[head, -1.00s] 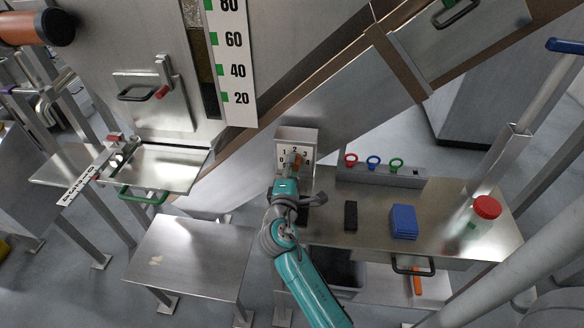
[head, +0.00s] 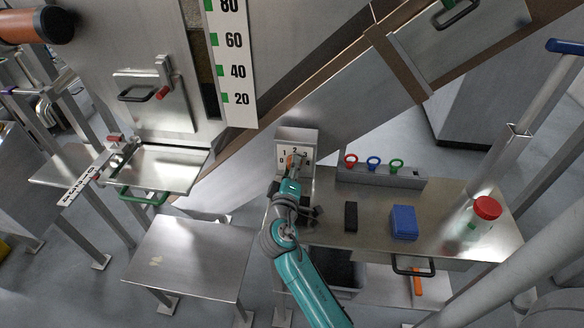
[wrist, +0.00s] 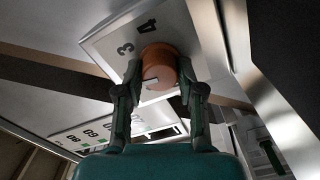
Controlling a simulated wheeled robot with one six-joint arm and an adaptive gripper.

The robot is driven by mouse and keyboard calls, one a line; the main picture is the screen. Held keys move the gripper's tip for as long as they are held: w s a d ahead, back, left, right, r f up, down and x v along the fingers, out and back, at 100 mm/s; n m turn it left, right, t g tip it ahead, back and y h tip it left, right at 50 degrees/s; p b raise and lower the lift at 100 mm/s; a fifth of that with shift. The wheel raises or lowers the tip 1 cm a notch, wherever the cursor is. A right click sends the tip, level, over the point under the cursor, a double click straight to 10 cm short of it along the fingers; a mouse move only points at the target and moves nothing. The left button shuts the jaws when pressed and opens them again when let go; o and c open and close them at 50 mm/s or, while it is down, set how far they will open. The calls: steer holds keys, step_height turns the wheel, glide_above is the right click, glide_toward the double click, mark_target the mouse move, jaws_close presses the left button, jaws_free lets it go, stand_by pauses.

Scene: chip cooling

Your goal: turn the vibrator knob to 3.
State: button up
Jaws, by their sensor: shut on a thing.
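The vibrator knob (wrist: 158,66) is an orange round knob on a pale dial plate (wrist: 113,42) with black numbers. A small light mark shows on the knob's face. In the wrist view the numbers 3 and 4 are visible beside it, and the rest of the scale is hidden. My gripper (wrist: 160,84) has one finger on each side of the knob and is shut on it. In the head view my gripper (head: 293,165) reaches up to the front of the knob box (head: 297,135) and covers part of the dial. I cannot tell which number the knob points to.
A steel table (head: 450,225) to the right holds a black block (head: 351,216), a blue box (head: 404,222), a red-lidded jar (head: 485,211) and a rack (head: 410,180) with red, blue and green rings.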

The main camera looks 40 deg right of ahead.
stand_by(0.4)
steer(key=o, duration=1.1)
steer(key=shift+o, duration=0.2)
steer(key=v, duration=1.2)
